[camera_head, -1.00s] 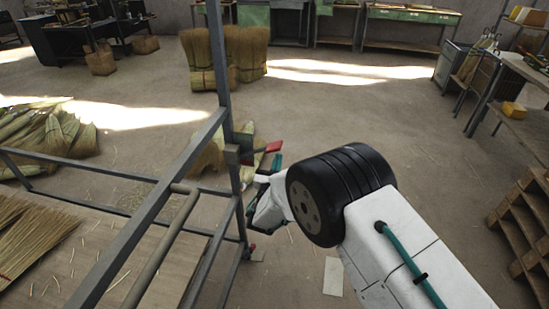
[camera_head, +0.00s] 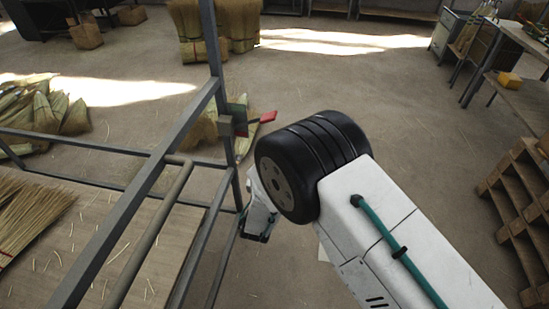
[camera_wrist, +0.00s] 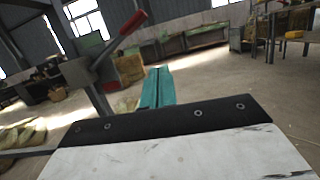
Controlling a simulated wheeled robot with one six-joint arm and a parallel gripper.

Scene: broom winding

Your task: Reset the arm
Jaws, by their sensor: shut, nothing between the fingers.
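My arm, white with a black ribbed joint, reaches in from the lower right in the head view. My gripper is mostly hidden behind that joint in the head view. In the wrist view my gripper (camera_wrist: 157,88) shows as teal fingers pressed together, with nothing between them. A grey metal frame (camera_head: 160,150) stands at the left of the arm. A lever with a red handle (camera_head: 268,117) sits on its upright post, and it also shows in the wrist view (camera_wrist: 132,24), left of and above the fingers.
Broom bundles (camera_head: 50,108) lie on the floor at the left, and more upright bundles (camera_head: 195,32) stand at the back. A wooden pallet (camera_head: 515,195) and a workbench (camera_head: 520,50) are at the right. The floor between the frame and the pallet is open.

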